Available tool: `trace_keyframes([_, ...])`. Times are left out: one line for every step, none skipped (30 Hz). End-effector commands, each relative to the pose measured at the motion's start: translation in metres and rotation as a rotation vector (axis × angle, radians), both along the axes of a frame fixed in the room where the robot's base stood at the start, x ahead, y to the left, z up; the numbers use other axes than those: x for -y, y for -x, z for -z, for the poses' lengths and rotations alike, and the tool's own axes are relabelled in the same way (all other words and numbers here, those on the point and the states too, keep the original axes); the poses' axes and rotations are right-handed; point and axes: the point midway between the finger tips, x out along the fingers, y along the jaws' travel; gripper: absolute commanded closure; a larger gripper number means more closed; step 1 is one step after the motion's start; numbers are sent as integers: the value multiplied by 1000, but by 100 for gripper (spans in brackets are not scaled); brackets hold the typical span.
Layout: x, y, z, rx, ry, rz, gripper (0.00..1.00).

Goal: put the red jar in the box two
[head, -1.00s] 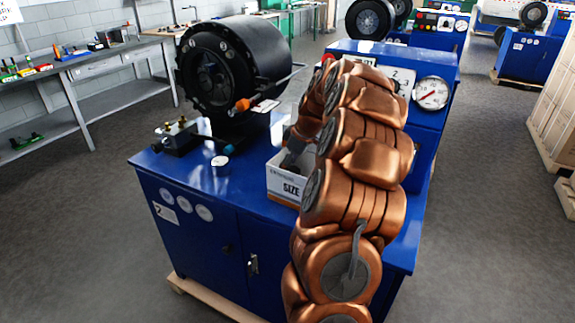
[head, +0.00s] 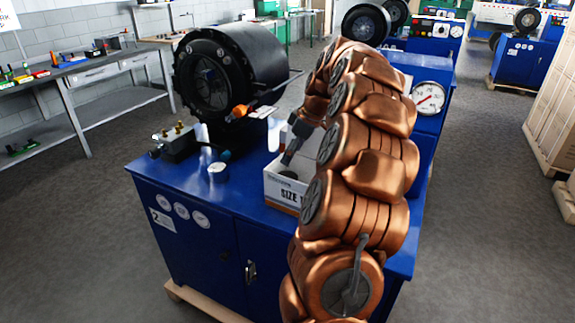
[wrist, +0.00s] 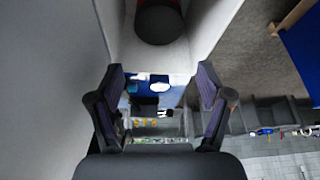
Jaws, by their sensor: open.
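A white box (head: 281,193) with a partly hidden "SIZE" label stands on the blue bench, its right side behind my copper arm. My gripper (head: 290,168) points down at the box opening in the head view. In the wrist view, my gripper (wrist: 159,74) has its two fingers spread with nothing between them. A dark round end with red at its edges, apparently the red jar (wrist: 160,22), shows between pale walls beyond the fingertips, apart from them. The jar is not visible in the head view.
A black crimper (head: 225,75) stands on the blue bench (head: 180,188), behind and left of the box. A small white cylinder (head: 273,136), a round tin (head: 218,171) and a brass-fitted block (head: 178,142) are nearby. A pressure gauge (head: 428,98) is at the right.

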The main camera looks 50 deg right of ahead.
Motion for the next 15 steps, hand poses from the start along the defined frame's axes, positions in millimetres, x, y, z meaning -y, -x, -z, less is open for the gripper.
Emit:
trace_keyframes([2,2,-7,4,6,2,22])
trace_keyframes([3,4,-11,6,7,3,22])
trace_keyframes([4,5,-16,5,6,3,22])
trace_keyframes([4,7,-19,3,4,2,22])
trace_keyframes([4,9,-22,2,3,2,22])
trace_keyframes([5,10,-27,3,5,2,22])
trace_keyframes([6,11,-31,5,6,3,22])
trace_keyframes([7,13,-35,5,6,3,22])
trace_keyframes([7,14,-38,4,4,2,22])
trace_keyframes([7,15,-40,2,3,2,22])
trace_keyframes([7,16,-42,1,3,1,22])
trace_keyframes([8,17,-44,2,2,1,22])
trace_keyframes([8,17,-46,2,3,2,22])
trace_keyframes([8,18,-48,2,3,2,22])
trace_keyframes([9,18,-50,2,3,2,22])
